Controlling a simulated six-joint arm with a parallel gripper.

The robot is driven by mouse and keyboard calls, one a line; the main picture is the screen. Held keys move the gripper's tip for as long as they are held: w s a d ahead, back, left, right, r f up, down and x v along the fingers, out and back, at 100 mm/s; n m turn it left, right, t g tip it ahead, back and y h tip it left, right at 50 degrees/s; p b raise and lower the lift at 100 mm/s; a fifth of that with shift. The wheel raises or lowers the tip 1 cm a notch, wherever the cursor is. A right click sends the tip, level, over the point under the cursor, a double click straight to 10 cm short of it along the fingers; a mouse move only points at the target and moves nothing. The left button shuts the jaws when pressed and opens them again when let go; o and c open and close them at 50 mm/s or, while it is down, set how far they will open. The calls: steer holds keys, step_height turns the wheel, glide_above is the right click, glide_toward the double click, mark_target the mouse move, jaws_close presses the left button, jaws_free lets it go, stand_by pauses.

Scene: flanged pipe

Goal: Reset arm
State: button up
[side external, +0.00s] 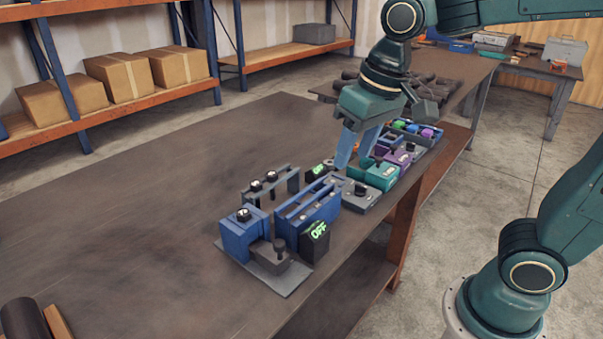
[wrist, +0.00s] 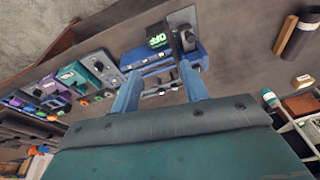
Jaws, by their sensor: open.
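My gripper (side external: 356,148) is in the side external view, above the row of devices on the table. Its two blue fingers are apart with nothing between them. In the wrist view the open fingers (wrist: 160,95) point toward the blue fixture (wrist: 185,55). That blue fixture (side external: 308,205) stands on the table in the side external view, with a second blue block (side external: 240,232) on a grey plate beside it. Two black displays read OFF in green, the front one (side external: 315,242) and the rear one (side external: 319,171). No flanged pipe can be made out for certain.
A teal box (side external: 375,174), a purple box (side external: 403,153) and a grey box (side external: 361,196) line the table's right edge. A dark cylinder (side external: 22,320) lies at the front left. The table's left half (side external: 130,200) is largely clear. Shelves with cardboard boxes (side external: 120,77) stand behind.

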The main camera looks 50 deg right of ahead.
steer(key=s+d+f+n+t, duration=0.1)
steer(key=s+d, duration=0.3)
steer(key=s, duration=0.6)
steer(key=shift+s+d+f+t, duration=0.2)
steer(key=shift+s+d+t, duration=0.15)
steer(key=shift+t, duration=0.55)
steer(key=shift+w, duration=0.2)
steer(key=m+g, duration=0.3)
steer(key=g, duration=0.3)
glide_above(279, 242)
step_height(279, 242, down, 4)
steer(key=shift+f, duration=0.2)
step_height(279, 242, down, 14)
steer(key=shift+r, duration=0.25)
